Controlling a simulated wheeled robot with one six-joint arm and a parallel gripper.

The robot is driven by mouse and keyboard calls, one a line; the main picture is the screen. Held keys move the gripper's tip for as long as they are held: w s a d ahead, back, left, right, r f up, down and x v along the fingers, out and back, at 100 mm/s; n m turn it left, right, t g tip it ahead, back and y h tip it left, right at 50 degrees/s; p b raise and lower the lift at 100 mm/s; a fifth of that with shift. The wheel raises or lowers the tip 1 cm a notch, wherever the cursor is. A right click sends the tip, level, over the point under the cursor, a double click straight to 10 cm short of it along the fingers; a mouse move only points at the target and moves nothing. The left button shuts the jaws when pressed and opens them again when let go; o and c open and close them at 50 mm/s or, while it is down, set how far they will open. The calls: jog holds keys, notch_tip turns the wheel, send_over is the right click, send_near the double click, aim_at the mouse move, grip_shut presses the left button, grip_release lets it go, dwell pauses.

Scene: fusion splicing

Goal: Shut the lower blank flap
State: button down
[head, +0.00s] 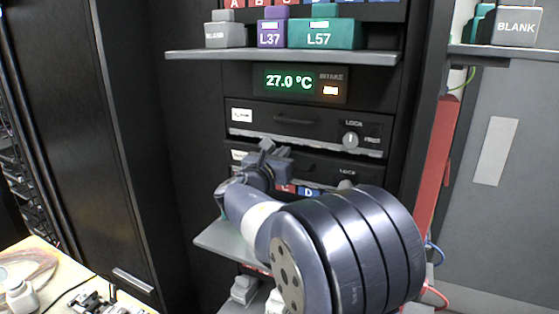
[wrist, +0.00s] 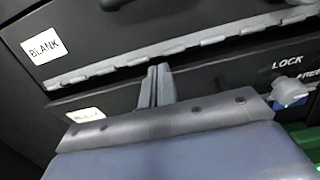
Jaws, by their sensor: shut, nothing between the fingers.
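The lower blank flap (head: 322,168) is a dark panel in the rack, below a similar upper flap (head: 290,120). A white label, a dark handle and a lock knob (head: 347,184) show on it; my arm covers much of its lower part. Red and blue lettered tags show just below it, but how far it stands open I cannot tell. My gripper (head: 266,147) is shut and empty in front of the flap's left half. In the wrist view the closed fingers (wrist: 156,84) overlap the lower flap (wrist: 105,97), just under the upper flap's metal strip; contact is unclear.
A grey shelf (head: 280,56) with labelled blocks juts out above, over a temperature display (head: 300,83). Another shelf (head: 215,240) juts out below the flap. A dark cabinet door (head: 120,150) stands at left, and a red strip (head: 435,165) runs down the right.

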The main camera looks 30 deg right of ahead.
jog(key=shift+w+d+r, duration=0.2)
jog(key=shift+d, duration=0.05)
dwell(0.5)
jog(key=r+b+v, duration=0.1)
jog(key=b+v, duration=0.2)
jog(key=v, duration=0.7)
jog(key=shift+s+a+f, duration=0.25)
jog(key=shift+s+f, duration=0.05)
jog(key=shift+f, duration=0.25)
jog(key=p+x, duration=0.3)
jog(key=x, duration=0.8)
jog(key=shift+a+f, duration=0.1)
jog(key=shift+a, duration=0.1)
jog(key=shift+s+a, duration=0.1)
jog(key=shift+s, duration=0.05)
